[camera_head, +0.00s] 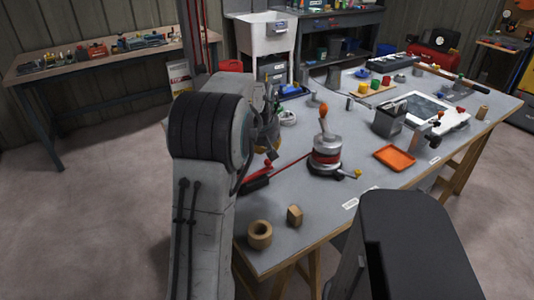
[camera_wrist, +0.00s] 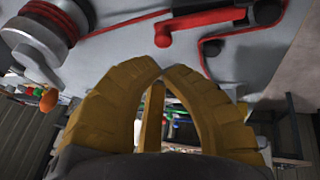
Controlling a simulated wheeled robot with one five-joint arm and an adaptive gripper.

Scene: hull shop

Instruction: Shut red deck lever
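The tips appear just below the red grip in the wrist view; I see no clear contact.
A silver winch (camera_head: 326,152) with an orange-knobbed handle stands right of the lever, with a red line from it. A cardboard-coloured ring (camera_head: 260,234) and a small wooden block (camera_head: 294,215) sit at the near edge. An orange tray (camera_head: 394,157) lies further right.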

